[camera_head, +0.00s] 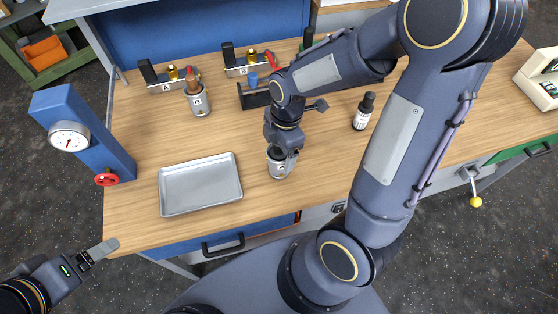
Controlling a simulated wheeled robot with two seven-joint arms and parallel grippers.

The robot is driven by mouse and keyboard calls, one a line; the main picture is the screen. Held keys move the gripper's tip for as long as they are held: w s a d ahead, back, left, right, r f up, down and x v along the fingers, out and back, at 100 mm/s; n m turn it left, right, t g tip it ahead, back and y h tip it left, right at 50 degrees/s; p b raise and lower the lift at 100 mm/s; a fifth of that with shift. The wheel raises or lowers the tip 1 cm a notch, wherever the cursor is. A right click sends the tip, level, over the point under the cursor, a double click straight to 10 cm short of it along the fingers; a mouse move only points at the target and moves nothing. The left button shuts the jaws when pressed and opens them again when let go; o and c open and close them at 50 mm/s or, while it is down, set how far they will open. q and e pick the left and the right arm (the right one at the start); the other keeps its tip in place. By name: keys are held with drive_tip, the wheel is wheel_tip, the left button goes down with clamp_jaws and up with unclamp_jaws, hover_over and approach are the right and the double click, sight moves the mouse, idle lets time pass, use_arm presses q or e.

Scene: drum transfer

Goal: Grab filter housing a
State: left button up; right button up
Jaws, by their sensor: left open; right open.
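A small silvery cylindrical canister (278,169), which looks like filter housing a, stands upright on the wooden bench near its front edge. Its label is too small to read. My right gripper (283,152) points down at its top, with the jaws open around or just above the rim; contact cannot be told. The gripper hides part of the canister's top. A similar canister (198,106) with a letter label and a reddish-brown part on top stands further back left. My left gripper (100,250) is open and empty at the bench's front left corner.
An empty metal tray (200,210) lies left of the near canister. Fixtures marked A (160,88) and B (240,71) stand at the back. A blue gauge stand (95,135) is at the left edge.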

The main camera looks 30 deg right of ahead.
drive_tip(key=shift+c, duration=0.4)
drive_tip(key=c, duration=1.7)
drive_tip(key=shift+r, duration=0.1)
